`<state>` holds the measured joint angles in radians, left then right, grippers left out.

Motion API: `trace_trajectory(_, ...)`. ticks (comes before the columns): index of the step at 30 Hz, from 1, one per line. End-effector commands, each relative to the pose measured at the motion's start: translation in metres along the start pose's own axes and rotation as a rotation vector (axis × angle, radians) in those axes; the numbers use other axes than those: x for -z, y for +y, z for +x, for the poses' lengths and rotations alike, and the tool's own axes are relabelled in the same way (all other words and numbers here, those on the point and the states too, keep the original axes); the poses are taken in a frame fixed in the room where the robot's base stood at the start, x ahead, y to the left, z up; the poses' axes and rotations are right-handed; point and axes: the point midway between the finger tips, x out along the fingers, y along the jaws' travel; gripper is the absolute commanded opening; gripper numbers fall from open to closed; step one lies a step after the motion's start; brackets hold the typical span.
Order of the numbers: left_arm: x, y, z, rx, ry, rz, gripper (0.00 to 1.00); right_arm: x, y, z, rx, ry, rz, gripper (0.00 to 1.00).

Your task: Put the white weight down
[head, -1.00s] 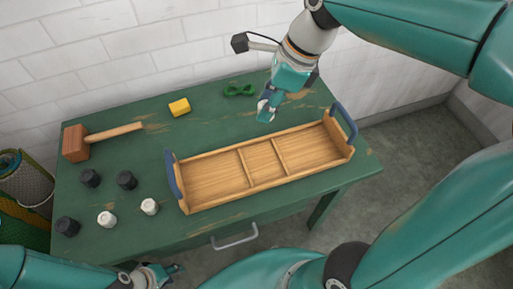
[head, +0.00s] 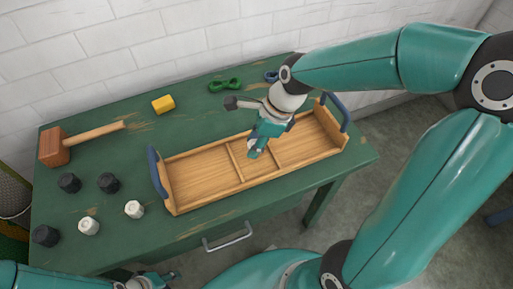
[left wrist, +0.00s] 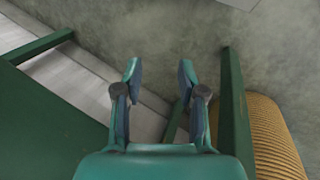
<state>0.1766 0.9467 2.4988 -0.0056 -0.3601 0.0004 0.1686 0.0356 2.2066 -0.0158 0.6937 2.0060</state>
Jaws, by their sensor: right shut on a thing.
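My right gripper (head: 254,150) points down over the middle compartment of the wooden tray (head: 195,178). It is shut on a small white weight (head: 250,144), mostly hidden by the fingers. I cannot tell whether the weight touches the tray floor. Two more white weights, one (head: 89,226) and another (head: 134,209), stand on the table left of the tray. My left gripper (head: 160,279) is at the bottom edge of the head view. In the left wrist view (left wrist: 159,72) its fingers are apart, with nothing between them.
Black weights (head: 108,182) stand at the left of the green table (head: 205,115). A mallet (head: 55,148), a yellow block (head: 163,104), a green object (head: 224,85) and a blue object (head: 271,76) lie farther back. The tray's blue end handles (head: 157,173) stand up. Its visible compartment floors look clear.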

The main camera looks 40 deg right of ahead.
Motion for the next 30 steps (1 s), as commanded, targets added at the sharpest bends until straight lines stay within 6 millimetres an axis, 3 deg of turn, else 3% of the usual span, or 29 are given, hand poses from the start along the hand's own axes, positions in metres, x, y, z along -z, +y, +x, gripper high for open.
trace_trajectory(1,0.000,-0.002,0.005,0.000,0.000,0.000,0.40,0.004,0.000,0.011,-0.003,0.001,0.001,0.00)
trace_trajectory(5,0.000,-0.003,0.008,0.000,0.000,0.000,0.40,0.009,0.000,0.023,-0.002,0.001,0.001,0.00)
trace_trajectory(17,0.000,-0.003,0.009,0.000,0.000,0.000,0.40,0.010,-0.001,0.027,0.000,0.000,0.000,0.00)
trace_trajectory(18,0.000,-0.003,0.008,0.000,0.000,0.000,0.40,0.010,0.000,0.026,0.000,0.000,-0.001,0.41)
trace_trajectory(21,0.000,-0.003,0.008,0.000,0.000,0.000,0.40,0.010,0.000,0.026,0.000,0.000,-0.001,0.57)
trace_trajectory(30,0.000,-0.003,0.008,0.000,0.000,0.000,0.40,0.010,0.000,0.025,0.000,0.000,0.000,0.59)
